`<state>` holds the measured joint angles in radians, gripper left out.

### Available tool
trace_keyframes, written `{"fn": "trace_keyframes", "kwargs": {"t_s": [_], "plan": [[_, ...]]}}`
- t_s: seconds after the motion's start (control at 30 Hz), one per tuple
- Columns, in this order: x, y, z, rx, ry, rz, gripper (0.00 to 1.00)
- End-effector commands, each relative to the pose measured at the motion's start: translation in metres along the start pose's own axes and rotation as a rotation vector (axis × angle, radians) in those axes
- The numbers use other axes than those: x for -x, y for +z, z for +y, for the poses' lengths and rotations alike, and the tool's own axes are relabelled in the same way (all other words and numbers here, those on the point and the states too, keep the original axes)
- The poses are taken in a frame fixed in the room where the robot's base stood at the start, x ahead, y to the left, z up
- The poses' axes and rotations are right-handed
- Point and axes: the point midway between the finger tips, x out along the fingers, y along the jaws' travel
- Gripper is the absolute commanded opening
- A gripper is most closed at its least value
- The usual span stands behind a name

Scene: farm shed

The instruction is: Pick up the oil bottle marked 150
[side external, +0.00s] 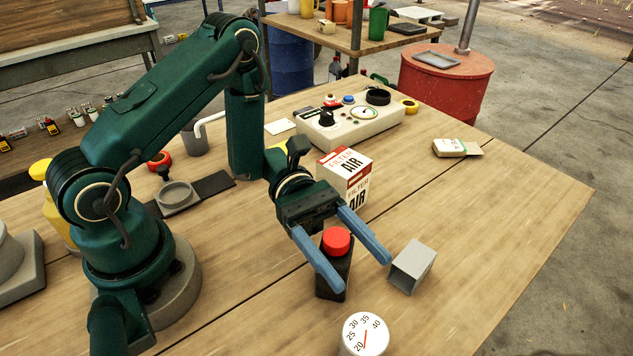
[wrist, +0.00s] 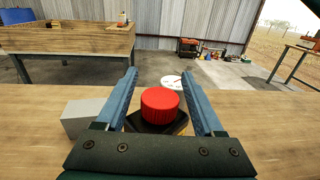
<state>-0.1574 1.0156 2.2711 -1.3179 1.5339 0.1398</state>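A dark bottle (side external: 344,264) with a red cap (side external: 337,241) stands upright on the wooden table. No number shows on the sides in view, so I cannot read a 150 on it. My gripper (side external: 358,271) is open, its two blue fingers apart on either side of the bottle. In the wrist view, the red cap (wrist: 161,104) sits between the fingers of my gripper (wrist: 160,90), with a gap on both sides. The bottle's lower body is partly hidden by one finger in the side view and by the cap in the wrist view.
A grey hollow block (side external: 411,268) stands close right of my gripper, and a white dial (side external: 364,336) is in front. An air filter box (side external: 345,174) stands behind. A control panel (side external: 350,125) is farther back. The table's right side is mostly clear.

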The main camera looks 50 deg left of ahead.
Motion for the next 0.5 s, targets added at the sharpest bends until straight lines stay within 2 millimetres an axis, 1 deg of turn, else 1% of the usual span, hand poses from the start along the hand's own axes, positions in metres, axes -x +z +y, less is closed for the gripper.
{"fn": "trace_keyframes", "kwargs": {"t_s": [0.03,0.07,0.1,0.13,0.17,0.5], "plan": [[0.0001,0.0000,0.0000,0.000,0.000,0.000,0.46],[0.0001,0.0000,0.0000,0.000,0.000,0.000,0.35],[0.0002,0.0000,0.0000,0.000,0.000,0.000,0.20],[0.0002,0.0000,0.0000,0.000,0.000,0.000,0.08],[0.0002,0.0000,0.0000,0.000,0.000,0.000,0.00],[0.0002,-0.0001,-0.0001,0.000,0.000,0.000,0.00]]}}
